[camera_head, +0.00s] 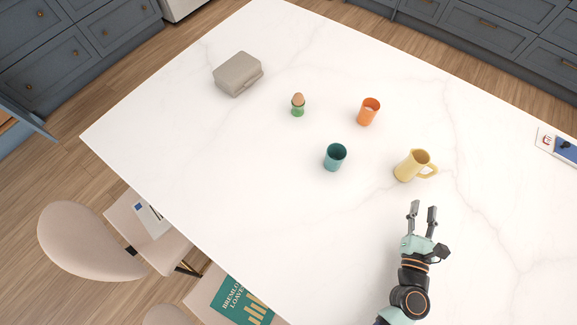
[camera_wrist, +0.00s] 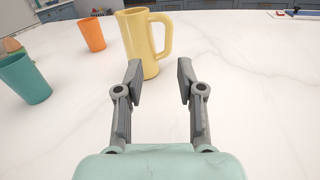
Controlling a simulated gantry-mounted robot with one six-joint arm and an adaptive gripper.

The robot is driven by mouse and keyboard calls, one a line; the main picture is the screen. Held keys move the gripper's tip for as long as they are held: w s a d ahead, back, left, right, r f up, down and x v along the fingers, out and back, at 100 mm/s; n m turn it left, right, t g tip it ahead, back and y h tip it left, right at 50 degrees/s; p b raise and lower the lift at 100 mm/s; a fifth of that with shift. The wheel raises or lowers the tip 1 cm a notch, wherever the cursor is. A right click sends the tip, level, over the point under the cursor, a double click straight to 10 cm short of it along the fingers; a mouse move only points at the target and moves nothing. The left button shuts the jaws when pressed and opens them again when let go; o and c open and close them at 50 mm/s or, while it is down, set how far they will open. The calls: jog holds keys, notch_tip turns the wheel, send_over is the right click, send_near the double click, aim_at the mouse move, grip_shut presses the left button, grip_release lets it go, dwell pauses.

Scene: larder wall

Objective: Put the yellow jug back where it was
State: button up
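The yellow jug (camera_head: 408,166) stands upright on the white table, right of the middle, with its handle pointing right. In the wrist view the jug (camera_wrist: 137,45) stands ahead of my gripper, a little left of the line between the fingers. My gripper (camera_head: 423,207) is just in front of the jug, with its fingers apart and nothing between them. The open fingers also show in the wrist view (camera_wrist: 158,84). The gripper does not touch the jug.
A teal cup (camera_head: 335,158) stands left of the jug, and an orange cup (camera_head: 368,112) behind it. A brown egg in a green egg cup (camera_head: 298,107) and a grey box (camera_head: 238,74) are farther left. A booklet (camera_head: 562,147) lies at the right edge. The table's front left is clear.

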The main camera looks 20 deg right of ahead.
jog(key=w+a+r+n+t+y, duration=0.1)
jog(key=w+a+r+n+y, duration=0.35)
jog(key=w+a+n, duration=0.55)
jog(key=w+a+r+n+t+y, duration=0.1)
jog(key=w+a+r+n+y, duration=0.4)
jog(key=a+n, duration=0.5)
jog(key=a+r+n+g, duration=0.2)
jog(key=a+r+n, duration=0.2)
jog(key=a+n, duration=0.6)
jog(key=a+r+n+g+y, duration=0.1)
jog(key=a+r+n, duration=0.4)
jog(key=a+n, duration=0.5)
jog(key=n, duration=0.4)
jog(key=shift+s+g, duration=0.25)
jog(key=shift+g, duration=0.15)
jog(key=shift+y, duration=0.25)
notch_tip(320, 180, up, 25)
jog(key=p, duration=2.4)
jog(key=shift+f+p, duration=0.2)
jog(key=shift+p, duration=0.2)
